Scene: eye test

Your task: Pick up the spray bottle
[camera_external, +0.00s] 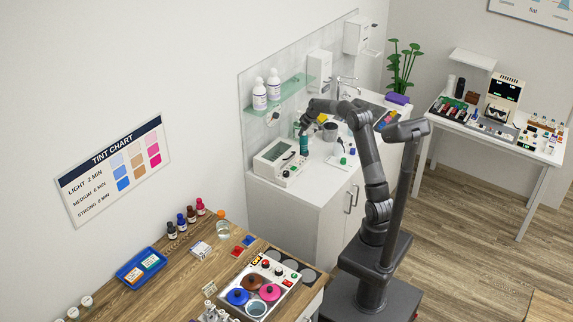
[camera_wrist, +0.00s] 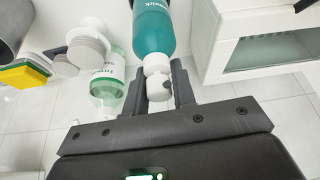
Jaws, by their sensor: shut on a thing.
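The spray bottle (camera_wrist: 152,32) is teal with a white head. In the wrist view it is at the top middle, and its lower end is cut off by the frame. My gripper (camera_wrist: 159,74) is shut on its white head, one dark finger on each side. In the external view the teal bottle (camera_external: 304,146) shows small and upright below my gripper (camera_external: 307,128), over the white counter beside a white instrument. I cannot tell whether its base touches the counter.
A clear green bottle (camera_wrist: 107,88) with a white top stands close left of the gripper. A yellow-green sponge (camera_wrist: 25,72) lies farther left. The white instrument (camera_external: 277,160) stands close on the other side. A glass shelf (camera_external: 283,93) with white bottles hangs above the counter.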

